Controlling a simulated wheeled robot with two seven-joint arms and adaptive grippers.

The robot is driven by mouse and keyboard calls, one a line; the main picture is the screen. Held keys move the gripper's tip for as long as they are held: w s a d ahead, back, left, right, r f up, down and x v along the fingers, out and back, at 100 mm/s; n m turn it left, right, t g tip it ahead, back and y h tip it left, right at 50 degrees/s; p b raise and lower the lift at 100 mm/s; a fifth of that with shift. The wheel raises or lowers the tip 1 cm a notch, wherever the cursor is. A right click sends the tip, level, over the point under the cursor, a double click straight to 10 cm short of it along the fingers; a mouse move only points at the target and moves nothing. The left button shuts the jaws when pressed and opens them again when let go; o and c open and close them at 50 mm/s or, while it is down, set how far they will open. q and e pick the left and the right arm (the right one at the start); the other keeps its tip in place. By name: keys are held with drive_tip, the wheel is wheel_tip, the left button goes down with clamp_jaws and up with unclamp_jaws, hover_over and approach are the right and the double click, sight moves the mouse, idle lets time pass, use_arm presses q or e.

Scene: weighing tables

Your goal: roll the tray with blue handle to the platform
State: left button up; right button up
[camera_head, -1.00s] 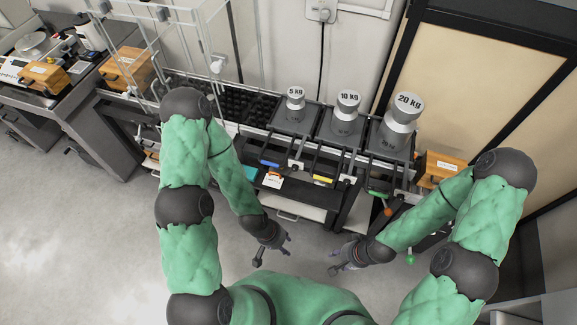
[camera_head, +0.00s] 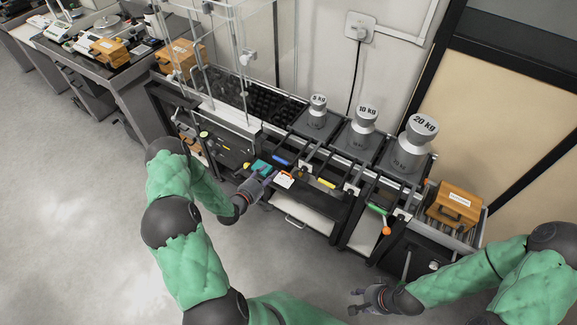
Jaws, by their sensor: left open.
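The blue handle (camera_head: 283,161) is on the front of the leftmost of three trays, and the grey tray (camera_head: 299,122) carries the 5 kg weight (camera_head: 318,108). My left gripper (camera_head: 264,178) is open and empty, just in front and to the left of the blue handle, apart from it as far as I can tell. My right gripper (camera_head: 357,300) looks open and empty, low over the floor at the lower right. A clear-walled frame (camera_head: 246,60) stands left of the trays; any platform surface in it is hard to make out.
The 10 kg weight (camera_head: 364,128) and 20 kg weight (camera_head: 414,143) stand on trays to the right, with yellow (camera_head: 327,183) and green (camera_head: 377,210) handles. An orange case (camera_head: 455,205) sits at the right end. The floor in front is clear.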

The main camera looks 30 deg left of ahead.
sight(281, 160)
use_arm(q)
drive_tip(key=b+x, duration=0.2)
drive_tip(key=x, duration=0.8)
drive_tip(key=shift+w, duration=0.4)
clamp_jaws()
